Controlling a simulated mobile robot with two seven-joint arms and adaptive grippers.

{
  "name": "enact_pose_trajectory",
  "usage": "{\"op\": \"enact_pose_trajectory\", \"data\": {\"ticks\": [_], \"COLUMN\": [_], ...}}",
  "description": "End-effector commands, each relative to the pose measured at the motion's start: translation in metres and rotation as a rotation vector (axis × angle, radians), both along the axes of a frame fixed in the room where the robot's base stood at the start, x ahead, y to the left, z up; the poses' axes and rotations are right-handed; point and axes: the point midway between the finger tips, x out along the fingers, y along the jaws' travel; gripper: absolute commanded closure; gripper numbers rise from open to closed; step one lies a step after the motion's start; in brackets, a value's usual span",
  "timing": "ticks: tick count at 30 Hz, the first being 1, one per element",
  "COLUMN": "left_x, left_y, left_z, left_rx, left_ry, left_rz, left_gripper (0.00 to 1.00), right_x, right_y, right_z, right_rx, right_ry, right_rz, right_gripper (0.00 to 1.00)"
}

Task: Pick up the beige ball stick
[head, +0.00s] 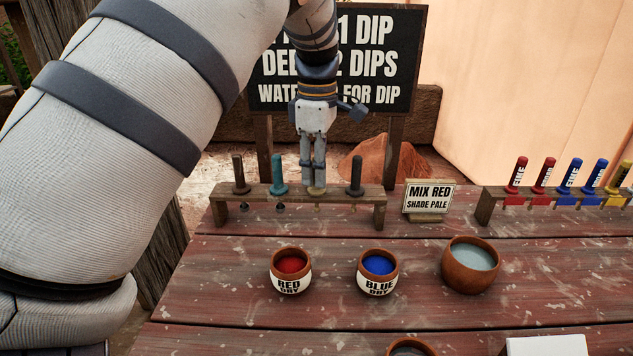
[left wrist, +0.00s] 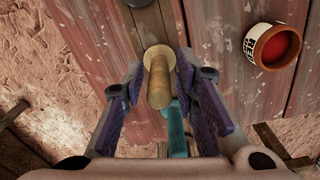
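The beige ball stick (head: 317,191) stands in the wooden rack, third from the left; in the head view my fingers hide most of its handle. In the left wrist view the beige handle (left wrist: 159,88) rises between my finger pads, with a gap on each side. My left gripper (head: 313,182) points straight down over the rack; its fingers also show in the left wrist view (left wrist: 161,88), apart and astride the handle. My right gripper is in neither view.
The rack (head: 297,196) also holds a brown stick (head: 239,174), a teal stick (head: 278,175) and a dark stick (head: 355,176). Red (head: 290,270) and blue (head: 378,271) paint pots and a water bowl (head: 470,264) stand in front. A "MIX RED" sign (head: 429,197) stands right of it.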

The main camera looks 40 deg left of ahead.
Motion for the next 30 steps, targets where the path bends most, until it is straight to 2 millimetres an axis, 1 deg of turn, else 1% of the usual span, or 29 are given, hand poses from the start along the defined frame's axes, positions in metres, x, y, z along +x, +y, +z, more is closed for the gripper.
{"op": "enact_pose_trajectory", "data": {"ticks": [1, 2, 3, 11, 14, 17, 21, 24, 27, 30], "left_x": [0.0, 0.0, 0.0, 0.0, 0.001, 0.001, 0.001, 0.001, 0.001, 0.0], "left_y": [0.0, 0.0, 0.0, 0.0, 0.0, 0.0, 0.001, 0.001, 0.0, 0.0], "left_z": [0.0, 0.0, 0.0, 0.0, 0.007, 0.028, 0.064, 0.084, 0.096, 0.1], "left_rx": [0.0, 0.0, 0.0, 0.0, 0.001, 0.003, 0.002, 0.001, 0.0, 0.0], "left_ry": [0.0, 0.0, 0.0, 0.0, -0.002, -0.003, -0.001, 0.0, 0.001, 0.002], "left_rz": [0.0, 0.0, 0.0, 0.0, 0.0, -0.001, -0.001, 0.0, 0.001, 0.001], "left_gripper": [0.91, 0.98, 1.0, 1.0, 1.0, 1.0, 1.0, 1.0, 1.0, 1.0], "right_x": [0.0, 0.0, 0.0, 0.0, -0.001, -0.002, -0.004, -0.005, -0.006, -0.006], "right_y": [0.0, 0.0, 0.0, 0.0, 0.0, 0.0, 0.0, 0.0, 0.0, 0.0], "right_z": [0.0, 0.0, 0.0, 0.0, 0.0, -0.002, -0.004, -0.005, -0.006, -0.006], "right_rx": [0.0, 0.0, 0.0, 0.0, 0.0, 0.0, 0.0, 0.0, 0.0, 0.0], "right_ry": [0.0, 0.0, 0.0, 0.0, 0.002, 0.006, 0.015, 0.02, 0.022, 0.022], "right_rz": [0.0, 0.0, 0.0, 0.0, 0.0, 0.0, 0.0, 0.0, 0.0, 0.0], "right_gripper": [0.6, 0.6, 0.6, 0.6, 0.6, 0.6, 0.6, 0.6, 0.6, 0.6]}}
